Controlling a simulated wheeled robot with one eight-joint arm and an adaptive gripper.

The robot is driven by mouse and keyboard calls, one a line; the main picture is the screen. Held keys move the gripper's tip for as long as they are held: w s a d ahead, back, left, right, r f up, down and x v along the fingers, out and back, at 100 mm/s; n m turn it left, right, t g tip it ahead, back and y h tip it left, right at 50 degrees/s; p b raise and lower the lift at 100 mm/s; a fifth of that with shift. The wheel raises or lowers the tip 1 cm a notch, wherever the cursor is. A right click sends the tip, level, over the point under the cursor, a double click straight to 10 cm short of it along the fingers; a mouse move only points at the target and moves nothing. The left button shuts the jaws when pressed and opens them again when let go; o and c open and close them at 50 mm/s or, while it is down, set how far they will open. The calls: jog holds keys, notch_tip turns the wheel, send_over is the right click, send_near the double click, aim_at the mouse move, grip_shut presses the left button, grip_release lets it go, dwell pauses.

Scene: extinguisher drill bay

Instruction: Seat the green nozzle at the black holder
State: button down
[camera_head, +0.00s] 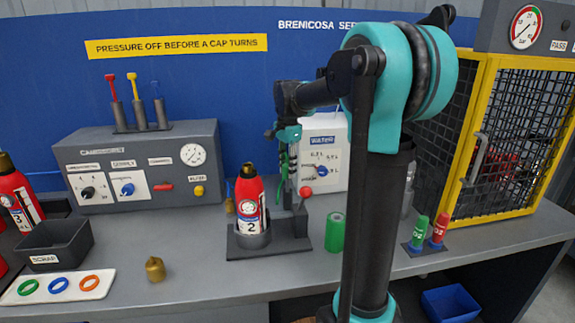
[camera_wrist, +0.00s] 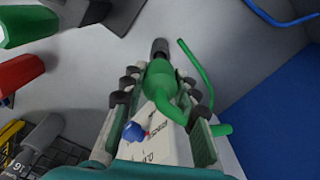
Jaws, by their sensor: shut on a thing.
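The green nozzle (camera_wrist: 160,78) is between the fingers of my gripper (camera_wrist: 160,92), which is shut on it. A dark cylinder stands at the nozzle's far end in the wrist view; I cannot tell if it is the nozzle's own tip. In the head view my gripper (camera_head: 284,134) is in front of the white water box, above the bench, with green hose (camera_head: 283,165) hanging below. The nozzle is mostly hidden there. I cannot clearly pick out the black holder. A black stand (camera_head: 285,247) on the bench carries extinguisher 2 and a red-knobbed post.
The white water box (camera_head: 334,150) is close behind my gripper. Extinguisher 2 (camera_head: 248,200) stands left and below. The front bench is clear around a brass piece (camera_head: 155,269).

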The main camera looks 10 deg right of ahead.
aim_at(288, 180)
jog(key=shift+f, duration=2.45)
jog(key=c, duration=1.1)
grip_release()
notch_tip(288, 180, up, 12)
jog(key=shift+f, duration=0.1)
jog(key=shift+s, duration=0.1)
